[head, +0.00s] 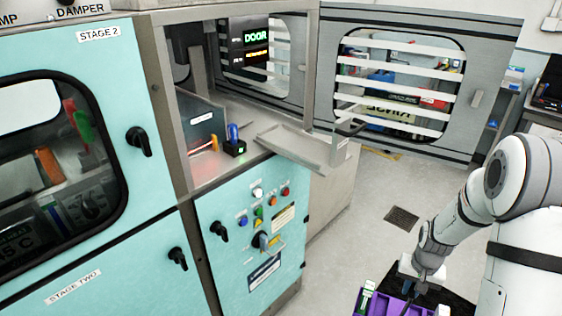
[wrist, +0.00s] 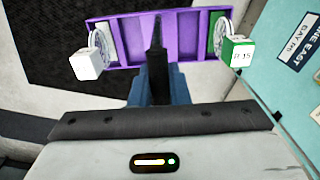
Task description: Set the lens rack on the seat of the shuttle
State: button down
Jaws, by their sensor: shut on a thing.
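The purple lens rack (wrist: 186,32) spans the top of the wrist view, with a pale disc near each end. A white block (wrist: 88,65) and a green-and-white block marked R 15 (wrist: 237,50) sit at its ends. My gripper (wrist: 157,45) is shut on the middle of the rack. In the head view the rack (head: 394,307) shows at the bottom edge, partly cut off, below my gripper (head: 410,287). A grey metal tray (head: 293,145) sticks out of the open cabinet bay; it looks like the shuttle, but I cannot tell where its seat is.
A black box with a blue lamp (head: 234,140) stands inside the bay. A teal control panel (head: 250,225) with knobs and buttons is below it. A slatted door (head: 397,80) stands behind. Open floor with a drain (head: 402,218) lies between the cabinet and my arm.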

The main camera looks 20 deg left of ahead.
aim_at(300, 146)
jog(key=k, duration=0.65)
jog(key=u, duration=0.65)
jog(key=i, duration=1)
